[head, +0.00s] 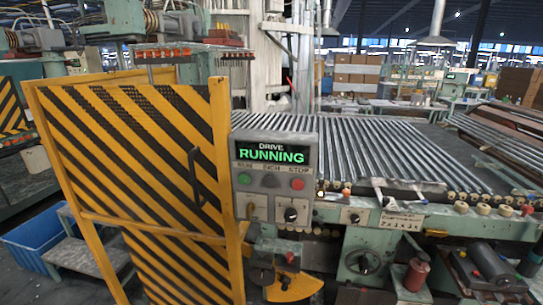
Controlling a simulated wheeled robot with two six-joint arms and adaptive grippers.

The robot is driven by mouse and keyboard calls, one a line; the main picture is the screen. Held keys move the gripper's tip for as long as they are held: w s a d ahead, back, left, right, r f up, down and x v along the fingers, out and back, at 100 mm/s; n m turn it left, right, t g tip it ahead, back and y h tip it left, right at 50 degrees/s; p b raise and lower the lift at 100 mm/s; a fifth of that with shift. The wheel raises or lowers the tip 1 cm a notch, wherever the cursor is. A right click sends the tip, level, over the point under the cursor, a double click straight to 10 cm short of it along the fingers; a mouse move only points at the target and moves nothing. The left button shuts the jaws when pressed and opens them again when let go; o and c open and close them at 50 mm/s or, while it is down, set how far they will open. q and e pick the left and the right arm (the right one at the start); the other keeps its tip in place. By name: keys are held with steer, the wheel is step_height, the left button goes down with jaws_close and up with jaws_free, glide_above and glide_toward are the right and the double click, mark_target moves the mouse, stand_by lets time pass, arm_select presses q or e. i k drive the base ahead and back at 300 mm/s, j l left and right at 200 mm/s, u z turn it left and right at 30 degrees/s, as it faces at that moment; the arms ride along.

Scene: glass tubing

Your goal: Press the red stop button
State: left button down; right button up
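The red stop button (297,184) sits at the right of a row of buttons on a grey control panel (311,151), under the label STOP. A green button (244,179) is at the left of that row, and a dark grey button (270,181) under the label INCH is between them. The display (270,154) above reads DRIVE RUNNING in green and white. Nothing covers the stop button. Neither of my grippers shows in the head view.
A yellow and black striped gate (140,165) with a dark handle stands just left of the panel. A roller bed with glass tubes (390,150) lies to the right and behind. Below the panel are knobs, a handwheel (363,262) and another red knob (290,257).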

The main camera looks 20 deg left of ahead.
mark_target(298, 184)
steer(key=u, duration=0.75)
steer(key=k+j+z, duration=0.15)
steer(key=j, duration=0.15)
steer(key=k+j+z, duration=0.15)
steer(key=j, duration=0.15)
